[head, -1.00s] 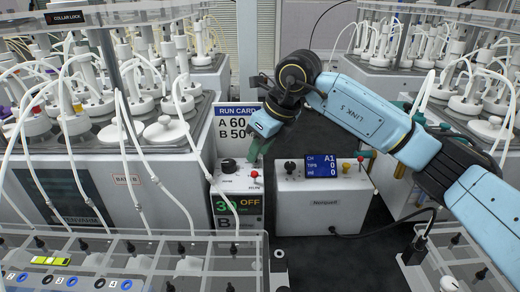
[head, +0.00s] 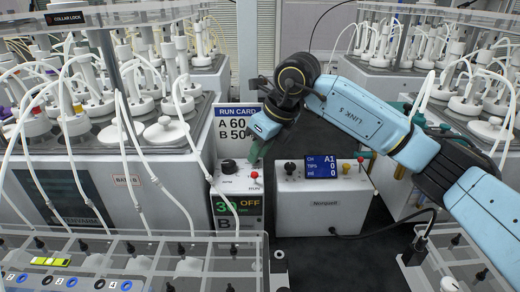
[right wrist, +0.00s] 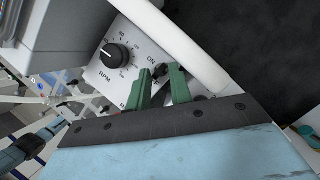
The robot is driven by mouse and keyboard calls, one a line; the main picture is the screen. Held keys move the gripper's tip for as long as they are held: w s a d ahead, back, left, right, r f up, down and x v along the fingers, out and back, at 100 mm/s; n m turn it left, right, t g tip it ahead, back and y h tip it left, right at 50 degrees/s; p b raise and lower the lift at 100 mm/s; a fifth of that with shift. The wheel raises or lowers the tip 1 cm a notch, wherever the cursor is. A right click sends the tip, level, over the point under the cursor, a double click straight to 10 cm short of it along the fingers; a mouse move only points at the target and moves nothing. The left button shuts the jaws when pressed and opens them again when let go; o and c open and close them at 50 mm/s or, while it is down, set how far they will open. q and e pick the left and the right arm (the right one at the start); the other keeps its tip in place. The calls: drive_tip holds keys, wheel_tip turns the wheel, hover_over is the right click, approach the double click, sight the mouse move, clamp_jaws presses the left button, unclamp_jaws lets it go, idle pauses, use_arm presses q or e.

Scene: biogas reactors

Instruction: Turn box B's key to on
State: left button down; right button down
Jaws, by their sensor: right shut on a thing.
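Box B (head: 232,183) stands left of centre in the head view, a white control box with a black knob and a red button on its sloped top. Its front display (head: 240,205) reads 30 and OFF, with a B label below. My right gripper (head: 258,152) reaches down to the box top from the right. In the right wrist view its green fingers (right wrist: 161,82) are shut on the small black key (right wrist: 160,70), beside the ON mark. The fingers partly hide the key. The RPM knob (right wrist: 117,55) is clear of them. My left gripper is not in view.
A run card (head: 237,124) stands behind box B. A white pump box (head: 322,200) with a blue screen stands to its right. A reactor block (head: 130,185) with white tubes is close on the left. A clear-lidded rack (head: 140,265) lies in front.

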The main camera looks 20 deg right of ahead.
idle(0.9)
drive_tip(key=c, duration=1.5)
unclamp_jaws()
drive_tip(key=shift+c, duration=0.2)
drive_tip(key=v, duration=1.3)
drive_tip(key=shift+r+p, duration=0.2)
drive_tip(key=shift+p, duration=0.15)
drive_tip(key=shift+s, duration=0.1)
